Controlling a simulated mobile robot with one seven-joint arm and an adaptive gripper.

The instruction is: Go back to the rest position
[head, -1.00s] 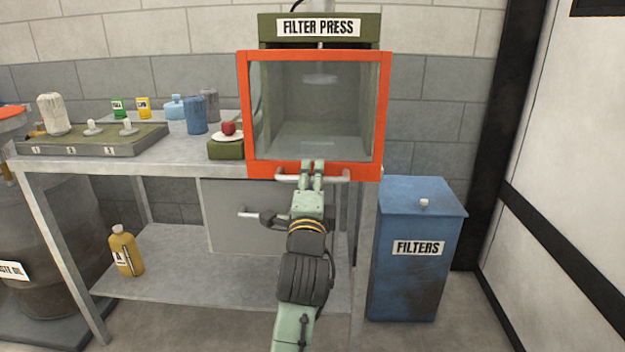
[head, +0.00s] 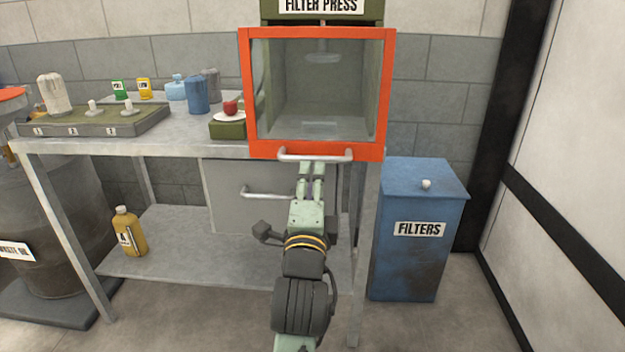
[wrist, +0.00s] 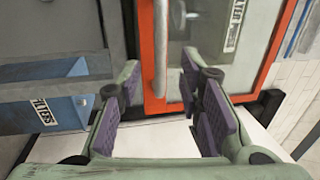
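My gripper (head: 311,170) is just below and in front of the handle (head: 316,155) of the red-framed press door. The filter press door (head: 388,95) has a clear pane and covers the front of the press. My arm reaches forward from the bottom of the head view.
A metal bench (head: 190,142) stands left, with bottles, a green tray (head: 95,125) and a red item on a small plate (head: 230,115). A drawer handle (head: 265,192) is left of my arm. A blue filters bin (head: 415,260) stands right. A yellow jug (head: 128,235) is on the lower shelf.

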